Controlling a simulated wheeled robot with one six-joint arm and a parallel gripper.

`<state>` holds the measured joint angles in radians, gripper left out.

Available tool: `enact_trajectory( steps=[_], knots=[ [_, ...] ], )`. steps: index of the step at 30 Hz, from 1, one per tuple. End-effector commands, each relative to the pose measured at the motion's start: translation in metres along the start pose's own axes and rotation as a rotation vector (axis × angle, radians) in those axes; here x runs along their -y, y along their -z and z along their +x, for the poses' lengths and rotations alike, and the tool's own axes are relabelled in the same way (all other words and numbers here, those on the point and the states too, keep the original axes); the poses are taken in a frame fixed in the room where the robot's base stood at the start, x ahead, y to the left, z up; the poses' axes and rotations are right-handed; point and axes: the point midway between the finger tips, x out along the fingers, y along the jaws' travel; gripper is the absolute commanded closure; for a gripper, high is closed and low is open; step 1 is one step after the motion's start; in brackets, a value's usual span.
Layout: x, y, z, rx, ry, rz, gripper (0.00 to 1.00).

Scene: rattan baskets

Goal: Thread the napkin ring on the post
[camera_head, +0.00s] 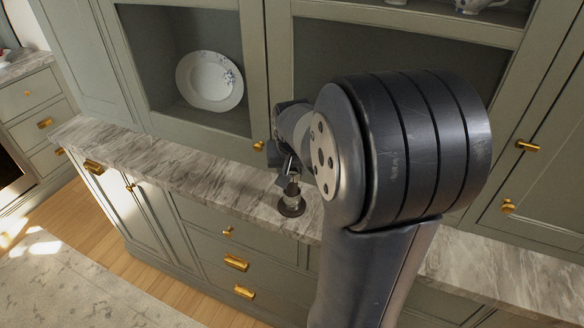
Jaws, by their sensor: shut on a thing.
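A small post stands upright on the marble counter, its dark round base (291,209) showing near the front edge. My gripper (289,176) is directly above the base, pointing down, with its fingers close together. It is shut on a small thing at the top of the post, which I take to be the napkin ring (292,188). The ring is too small and too shaded to tell whether it is around the post or just above it. My own arm covers the area right of the gripper.
The grey marble counter (190,165) is clear left of the post. Green cabinets with brass knobs rise behind it, and a patterned plate (209,81) stands in an open niche. The counter's front edge is close to the post.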

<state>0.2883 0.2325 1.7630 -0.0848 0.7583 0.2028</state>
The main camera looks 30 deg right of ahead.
Motion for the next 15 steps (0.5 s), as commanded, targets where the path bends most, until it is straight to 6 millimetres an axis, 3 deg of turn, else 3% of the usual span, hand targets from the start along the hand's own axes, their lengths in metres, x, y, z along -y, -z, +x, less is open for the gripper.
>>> enact_trajectory(
  steps=[15],
  knots=[
    [0.000, -0.005, 0.013, 0.000, 0.000, 0.000, 0.80]
  ],
)
